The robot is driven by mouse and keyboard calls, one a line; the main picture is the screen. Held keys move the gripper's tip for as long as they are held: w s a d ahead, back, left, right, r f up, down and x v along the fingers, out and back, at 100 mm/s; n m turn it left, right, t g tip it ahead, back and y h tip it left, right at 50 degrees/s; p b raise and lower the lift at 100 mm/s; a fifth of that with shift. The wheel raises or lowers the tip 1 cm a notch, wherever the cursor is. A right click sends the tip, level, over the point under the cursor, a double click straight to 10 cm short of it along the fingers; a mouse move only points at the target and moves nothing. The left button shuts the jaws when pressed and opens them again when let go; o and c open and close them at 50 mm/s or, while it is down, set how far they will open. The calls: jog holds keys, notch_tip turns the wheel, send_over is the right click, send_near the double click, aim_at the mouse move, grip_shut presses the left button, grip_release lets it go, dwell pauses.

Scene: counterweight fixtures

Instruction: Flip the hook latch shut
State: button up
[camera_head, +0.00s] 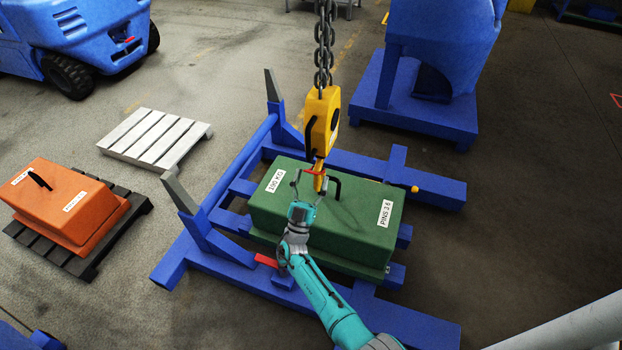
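The yellow hook (319,180) hangs under a yellow hook block (322,115) on a dark chain, above the green counterweight (355,220). A small red latch (312,171) shows at the hook's upper part; its exact position is too small to tell. My gripper (310,180) is at the hook, with its thin fingers spread to either side of it. It looks open and I see nothing held. Whether a finger touches the latch or hook cannot be told. A black handle (336,187) stands on the counterweight just right of the hook.
The green counterweight sits on a blue frame (435,187) with upright posts at left. An orange weight (70,205) on a dark pallet and an empty grey pallet (155,138) are further left. A blue machine (440,50) stands behind. Floor at right is clear.

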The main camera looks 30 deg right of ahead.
jog(key=v, duration=1.2)
jog(key=shift+a, duration=0.1)
dwell(0.4)
